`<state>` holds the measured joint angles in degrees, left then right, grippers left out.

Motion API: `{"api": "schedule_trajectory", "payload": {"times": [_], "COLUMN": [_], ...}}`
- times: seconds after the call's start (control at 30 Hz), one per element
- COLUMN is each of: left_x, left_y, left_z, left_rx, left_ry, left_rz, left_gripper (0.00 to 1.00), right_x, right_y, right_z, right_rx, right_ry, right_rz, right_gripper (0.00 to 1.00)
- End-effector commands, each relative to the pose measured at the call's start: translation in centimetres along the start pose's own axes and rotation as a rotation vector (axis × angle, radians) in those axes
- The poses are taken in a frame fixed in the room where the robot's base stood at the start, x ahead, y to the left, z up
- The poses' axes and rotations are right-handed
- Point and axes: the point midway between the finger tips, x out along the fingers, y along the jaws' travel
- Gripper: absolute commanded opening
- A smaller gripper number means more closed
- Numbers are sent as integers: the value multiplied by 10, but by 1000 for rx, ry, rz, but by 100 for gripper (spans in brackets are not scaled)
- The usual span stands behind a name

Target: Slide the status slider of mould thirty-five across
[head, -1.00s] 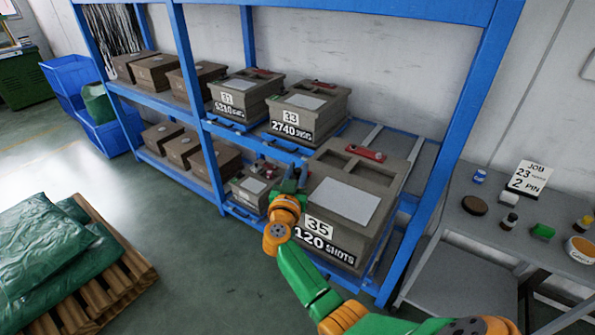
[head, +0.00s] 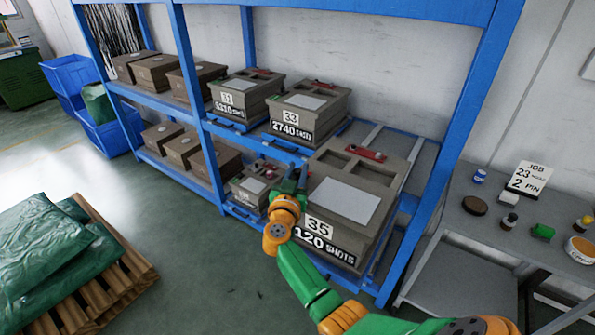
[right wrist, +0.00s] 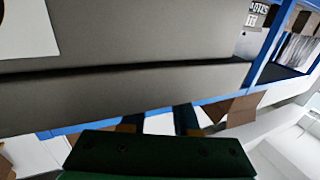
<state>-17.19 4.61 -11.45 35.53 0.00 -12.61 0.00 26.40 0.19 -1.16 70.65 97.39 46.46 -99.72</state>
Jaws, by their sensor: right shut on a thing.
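Mould thirty-five (head: 384,194) is the large grey-brown block on the lower shelf, labelled 35 and 120 SHOTS. A red slider strip with a small dark knob (head: 366,153) lies on its top towards the back; the knob is towards the strip's right end. My right gripper (head: 297,178) is beside the mould's left side, apart from the red strip in the picture. Its dark fingers (right wrist: 160,120) point along the mould's grey face. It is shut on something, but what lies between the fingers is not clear. My left gripper is out of view.
A smaller mould (head: 247,194) with pinkish knobs stands just left of my gripper. Moulds 31 (head: 240,100) and 33 (head: 305,112) sit on the shelf above. A blue rack post (head: 440,170) rises on the right, beside a grey table (head: 480,238).

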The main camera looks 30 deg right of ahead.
Motion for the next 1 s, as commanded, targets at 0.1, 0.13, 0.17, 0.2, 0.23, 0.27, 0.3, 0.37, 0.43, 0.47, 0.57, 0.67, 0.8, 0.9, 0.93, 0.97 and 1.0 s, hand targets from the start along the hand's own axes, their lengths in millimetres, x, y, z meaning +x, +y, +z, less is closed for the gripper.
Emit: {"api": "schedule_trajectory", "payload": {"times": [0.1,0.13,0.17,0.2,0.23,0.27,0.3,0.37,0.43,0.47,0.57,0.67,0.8,0.9,0.93,0.97,1.0], "left_x": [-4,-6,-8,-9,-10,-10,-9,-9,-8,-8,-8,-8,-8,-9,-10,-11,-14], "left_y": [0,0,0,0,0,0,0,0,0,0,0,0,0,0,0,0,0], "left_z": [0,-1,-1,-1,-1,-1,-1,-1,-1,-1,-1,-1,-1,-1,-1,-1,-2], "left_rx": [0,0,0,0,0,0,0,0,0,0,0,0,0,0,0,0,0], "left_ry": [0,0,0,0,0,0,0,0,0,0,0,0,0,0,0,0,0], "left_rz": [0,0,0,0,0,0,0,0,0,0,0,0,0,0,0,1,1], "left_gripper": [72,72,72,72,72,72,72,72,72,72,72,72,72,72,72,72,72], "right_x": [6,10,14,18,20,22,22,22,22,22,22,22,22,22,20,18,11], "right_y": [3,4,6,8,9,9,10,10,9,9,9,9,9,9,9,8,8], "right_z": [-1,-2,-1,-1,-1,0,0,1,1,1,1,1,1,0,0,0,-1], "right_rx": [-1,-2,-3,-3,-1,-1,-1,0,0,0,0,0,0,0,0,0,0], "right_ry": [-2,-2,-2,-2,-3,-3,-3,-3,-2,-2,-2,-2,-2,-1,-2,-2,-3], "right_rz": [3,3,2,2,1,1,0,0,0,0,0,-1,-1,-1,-2,-3,-4], "right_gripper": [0,0,0,0,0,0,0,0,0,0,40,57,57,57,57,57,57]}}
